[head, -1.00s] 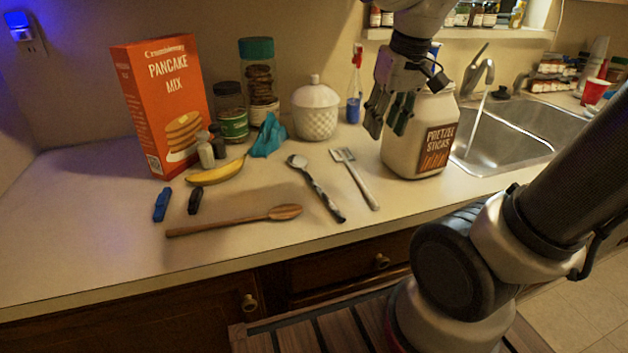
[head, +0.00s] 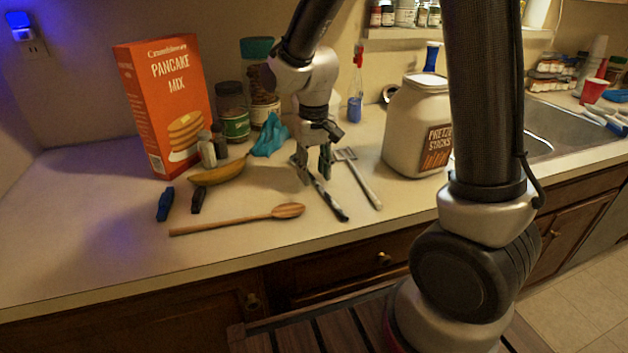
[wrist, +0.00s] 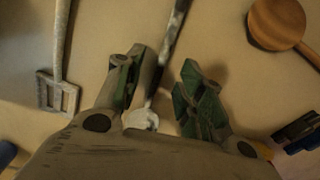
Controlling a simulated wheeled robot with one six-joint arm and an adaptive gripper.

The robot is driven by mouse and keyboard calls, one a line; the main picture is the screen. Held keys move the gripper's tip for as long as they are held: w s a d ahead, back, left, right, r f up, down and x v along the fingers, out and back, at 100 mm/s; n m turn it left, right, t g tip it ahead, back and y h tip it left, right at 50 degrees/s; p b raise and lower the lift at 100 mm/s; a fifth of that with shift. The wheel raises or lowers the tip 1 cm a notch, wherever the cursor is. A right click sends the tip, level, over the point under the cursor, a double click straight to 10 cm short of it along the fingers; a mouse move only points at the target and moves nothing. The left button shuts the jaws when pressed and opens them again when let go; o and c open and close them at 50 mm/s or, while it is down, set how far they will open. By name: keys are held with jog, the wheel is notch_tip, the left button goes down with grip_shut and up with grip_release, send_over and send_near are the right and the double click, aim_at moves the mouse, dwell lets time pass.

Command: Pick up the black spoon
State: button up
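The black spoon (head: 331,202) lies on the counter with its dark, marbled handle towards the front edge. Its pale bowl end is mostly hidden by my gripper (head: 315,179) in the head view. My gripper points down over the bowl end, low above the counter. In the wrist view, my gripper (wrist: 166,72) is open, and the spoon (wrist: 172,42) runs between its fingers, nearer the left finger. The bowl shows close to the palm. I cannot tell whether a finger touches the spoon.
A metal spatula (head: 364,184) lies just right of the spoon, and a wooden spoon (head: 240,218) to the left. A pretzel jar (head: 412,125) stands right. The front-left counter is clear.

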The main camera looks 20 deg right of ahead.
jog(key=shift+f, duration=0.45)
jog(key=shift+c, duration=0.4)
grip_shut()
